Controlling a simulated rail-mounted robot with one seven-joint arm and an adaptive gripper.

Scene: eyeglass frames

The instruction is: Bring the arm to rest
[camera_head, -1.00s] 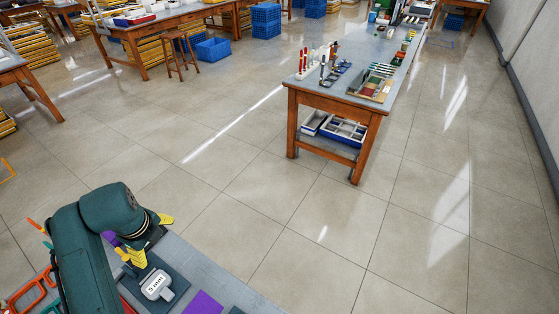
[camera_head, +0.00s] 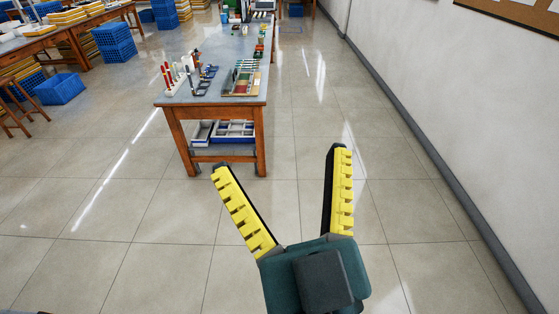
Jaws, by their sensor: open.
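My gripper (camera_head: 280,172) is at the lower middle of the head view. Its two yellow toothed fingers point up the picture and stand wide apart. Nothing is between them but floor seen beyond. The green wrist housing (camera_head: 318,275) shows at the bottom edge, and the rest of my arm is out of view.
A wooden workbench (camera_head: 210,92) with tools and trays on its grey top stands ahead, beyond the gripper. Blue crates (camera_head: 60,88) and a stool (camera_head: 14,112) are at the left. A white wall (camera_head: 440,100) runs along the right. The tiled floor (camera_head: 110,240) between is clear.

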